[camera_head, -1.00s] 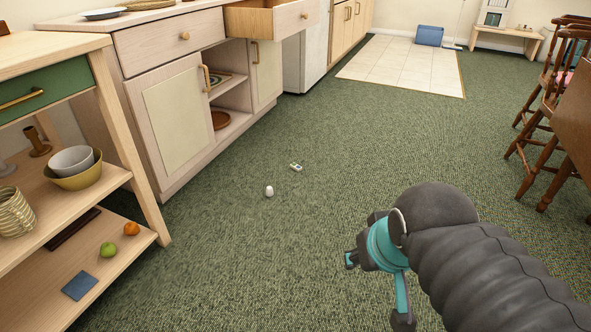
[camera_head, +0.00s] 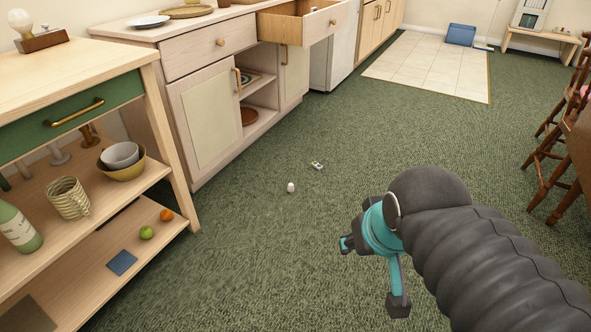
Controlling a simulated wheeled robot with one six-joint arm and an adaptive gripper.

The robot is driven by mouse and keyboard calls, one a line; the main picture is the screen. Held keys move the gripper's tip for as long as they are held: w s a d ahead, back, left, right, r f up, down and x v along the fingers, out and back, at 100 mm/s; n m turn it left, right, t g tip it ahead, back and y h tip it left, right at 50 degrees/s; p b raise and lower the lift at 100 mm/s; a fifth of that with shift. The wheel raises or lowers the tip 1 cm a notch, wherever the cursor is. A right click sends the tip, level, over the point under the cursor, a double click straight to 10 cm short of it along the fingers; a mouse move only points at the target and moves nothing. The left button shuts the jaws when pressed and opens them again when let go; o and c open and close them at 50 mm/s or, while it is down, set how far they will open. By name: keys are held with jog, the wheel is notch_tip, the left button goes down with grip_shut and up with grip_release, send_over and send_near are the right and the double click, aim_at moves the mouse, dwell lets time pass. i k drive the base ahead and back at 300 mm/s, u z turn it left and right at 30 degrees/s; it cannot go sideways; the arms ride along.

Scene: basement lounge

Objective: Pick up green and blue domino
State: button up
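A small pale domino-like piece with darker markings (camera_head: 317,166) lies on the green carpet, in front of the cabinet with the open drawer. It is too small for me to make out green and blue on it. My gripper (camera_head: 372,272) hangs above the carpet at the lower right, nearer to me than the piece and apart from it. One finger points left and one points down, with a wide gap between them. It looks open, and I see nothing between the fingers.
A small white rounded object (camera_head: 291,187) lies on the carpet near the piece. A wooden shelf unit (camera_head: 171,183) with bowls, a mug and fruit stands at left. A drawer (camera_head: 318,24) sticks out at the back. Wooden stools (camera_head: 556,150) stand at right. Open carpet lies between.

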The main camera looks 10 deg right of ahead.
aim_at(316, 165)
jog(key=u, duration=0.4)
jog(key=k, duration=0.5)
jog(key=z, duration=0.45)
jog(key=i, duration=0.85)
jog(key=z, duration=0.85)
jog(key=i, duration=0.95)
jog(key=u, duration=1)
jog(key=i, duration=0.9)
jog(key=u, duration=0.95)
